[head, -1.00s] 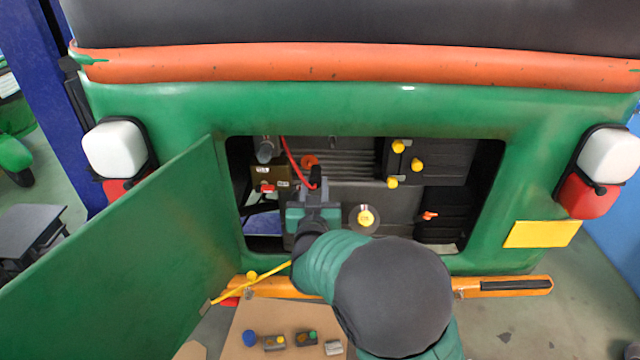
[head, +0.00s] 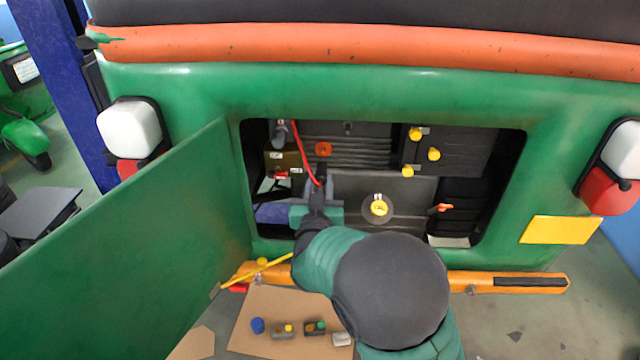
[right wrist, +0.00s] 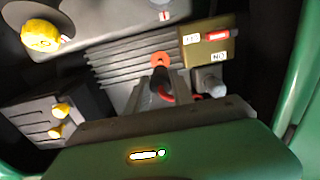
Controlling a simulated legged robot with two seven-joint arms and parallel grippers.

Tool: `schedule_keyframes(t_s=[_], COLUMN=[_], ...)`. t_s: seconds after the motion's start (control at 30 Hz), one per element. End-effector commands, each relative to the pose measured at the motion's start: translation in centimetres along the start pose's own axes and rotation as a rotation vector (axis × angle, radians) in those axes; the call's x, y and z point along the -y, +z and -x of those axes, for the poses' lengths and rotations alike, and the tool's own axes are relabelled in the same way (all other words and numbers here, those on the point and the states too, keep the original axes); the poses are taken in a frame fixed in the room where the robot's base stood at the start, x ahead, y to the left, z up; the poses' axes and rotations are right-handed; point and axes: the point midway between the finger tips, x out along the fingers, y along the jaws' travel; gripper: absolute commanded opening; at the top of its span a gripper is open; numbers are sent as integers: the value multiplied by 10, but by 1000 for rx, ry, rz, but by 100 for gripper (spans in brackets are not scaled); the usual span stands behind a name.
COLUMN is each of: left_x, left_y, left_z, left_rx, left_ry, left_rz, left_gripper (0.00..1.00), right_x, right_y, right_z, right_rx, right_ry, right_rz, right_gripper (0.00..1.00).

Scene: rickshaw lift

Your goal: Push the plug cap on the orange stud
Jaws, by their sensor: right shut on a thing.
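The orange stud (head: 322,149) is a round orange piece on the grey ribbed engine inside the open bay. It also shows in the right wrist view (right wrist: 161,59). My right gripper (head: 319,190) is inside the bay, just below the stud in the head view. It is shut on the black plug cap (right wrist: 160,82), whose red cable (head: 303,158) runs up to the left. In the right wrist view the cap's tip overlaps the stud's edge; I cannot tell whether they touch. My left gripper is not in view.
A brass box with white labels (head: 279,161) and a red switch sits left of the stud. Yellow caps (head: 433,154) stand on a black box at right, and a yellow filler cap (head: 379,207) is lower. The green door (head: 140,240) hangs open. A board (head: 262,308) with small parts lies below.

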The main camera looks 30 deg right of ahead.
Motion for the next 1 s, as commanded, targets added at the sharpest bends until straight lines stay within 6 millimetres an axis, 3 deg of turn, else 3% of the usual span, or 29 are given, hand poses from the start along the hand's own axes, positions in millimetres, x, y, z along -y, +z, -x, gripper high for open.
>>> schedule_keyframes(t_s=[1.0], left_x=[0], left_y=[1], left_z=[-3], left_rx=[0], left_ry=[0], left_rz=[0], left_gripper=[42], right_x=[-1], right_y=[0], right_z=[-20], right_rx=[0], right_ry=[1], right_rz=[0], right_gripper=[0])
